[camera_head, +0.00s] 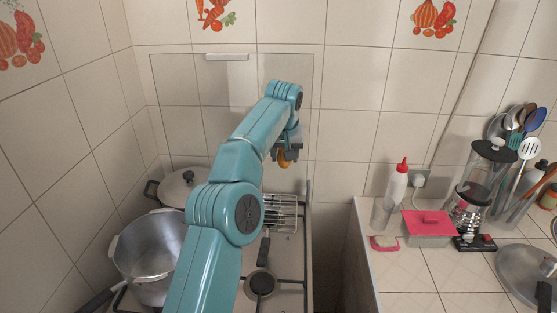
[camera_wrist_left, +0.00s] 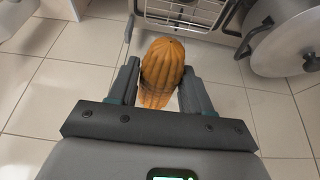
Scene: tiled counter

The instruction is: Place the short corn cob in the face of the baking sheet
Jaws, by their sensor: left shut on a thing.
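The short corn cob (camera_wrist_left: 163,68), orange-yellow with ridges, is between the two dark fingers of my left gripper (camera_wrist_left: 161,75) in the left wrist view. In the head view the left gripper (camera_head: 287,148) is raised above the stove, near the tiled back wall, with the cob (camera_head: 283,160) showing small below it. The gripper is shut on the cob, which is off any surface. I cannot make out a baking sheet for certain. A wire rack (camera_head: 283,213) lies on the stove below the gripper, partly behind my left arm. My right gripper is out of view.
A large open pot (camera_head: 150,245) and a lidded pot (camera_head: 183,190) stand on the stove's left. A pan handle (camera_head: 264,248) crosses the stove. The right counter holds a white bottle (camera_head: 396,185), red-lidded box (camera_head: 428,230), blender (camera_head: 480,195) and utensils (camera_head: 520,150).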

